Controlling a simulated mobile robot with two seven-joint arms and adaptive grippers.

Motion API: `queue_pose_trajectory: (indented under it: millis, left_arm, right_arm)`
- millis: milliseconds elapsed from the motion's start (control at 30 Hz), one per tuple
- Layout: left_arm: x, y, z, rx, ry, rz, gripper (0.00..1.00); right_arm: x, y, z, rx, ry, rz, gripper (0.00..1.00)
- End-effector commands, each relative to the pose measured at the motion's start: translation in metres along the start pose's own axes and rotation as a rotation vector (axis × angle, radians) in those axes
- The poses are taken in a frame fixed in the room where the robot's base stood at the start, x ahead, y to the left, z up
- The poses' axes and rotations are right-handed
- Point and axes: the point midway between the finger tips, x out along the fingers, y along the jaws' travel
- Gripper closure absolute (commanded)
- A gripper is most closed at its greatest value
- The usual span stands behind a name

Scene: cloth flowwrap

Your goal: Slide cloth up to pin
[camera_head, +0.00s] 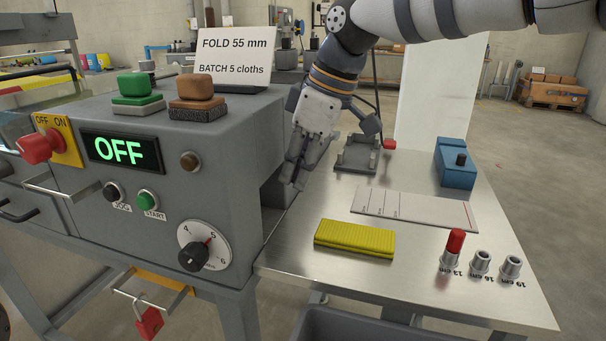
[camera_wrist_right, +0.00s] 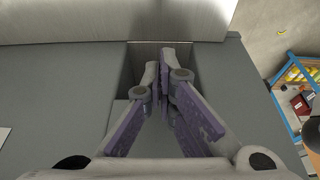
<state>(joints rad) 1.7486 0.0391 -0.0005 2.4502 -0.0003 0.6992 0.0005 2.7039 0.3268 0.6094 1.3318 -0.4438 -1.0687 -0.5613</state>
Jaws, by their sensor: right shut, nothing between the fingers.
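A yellow folded cloth (camera_head: 354,238) lies flat on the steel table (camera_head: 410,285), left of the pin. The red-topped pin (camera_head: 453,246) stands upright in the socket marked 13 cm. My right gripper (camera_head: 297,181) is at the machine's right side, beside the dark opening and behind the cloth, apart from it. Its fingers are closed together and empty; the right wrist view shows the fingertips (camera_wrist_right: 164,62) close together in front of a recess. The cloth and pin are not seen in the right wrist view. My left gripper is not in view.
Two empty sockets (camera_head: 480,262) stand right of the pin. A marked white board (camera_head: 415,209) lies behind the cloth, with a blue block (camera_head: 456,163) beyond. A grey fixture (camera_head: 357,154) is near my right arm. The grey machine (camera_head: 225,165), its display reading OFF, borders the table's left.

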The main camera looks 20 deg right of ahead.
Motion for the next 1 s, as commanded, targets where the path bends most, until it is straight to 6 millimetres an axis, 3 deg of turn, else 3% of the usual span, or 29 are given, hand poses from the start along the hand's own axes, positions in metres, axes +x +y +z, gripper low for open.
queue_pose_trajectory:
  millis: [33, 333, 433, 600, 1000]
  left_arm:
    - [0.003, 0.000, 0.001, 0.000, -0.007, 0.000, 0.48]
    - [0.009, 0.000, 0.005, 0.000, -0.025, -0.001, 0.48]
    - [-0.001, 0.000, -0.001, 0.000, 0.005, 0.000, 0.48]
    - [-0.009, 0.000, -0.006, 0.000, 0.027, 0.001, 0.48]
    - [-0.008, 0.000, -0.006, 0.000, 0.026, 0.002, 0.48]
  right_arm:
    - [0.015, 0.000, 0.002, 0.001, -0.005, -0.008, 1.00]
    - [0.081, -0.001, 0.002, 0.001, -0.005, -0.008, 1.00]
    - [0.067, 0.000, 0.015, 0.001, 0.004, 0.003, 1.00]
    - [0.062, 0.000, 0.033, -0.001, 0.004, 0.003, 1.00]
    - [0.065, 0.000, 0.038, 0.000, -0.001, -0.002, 1.00]
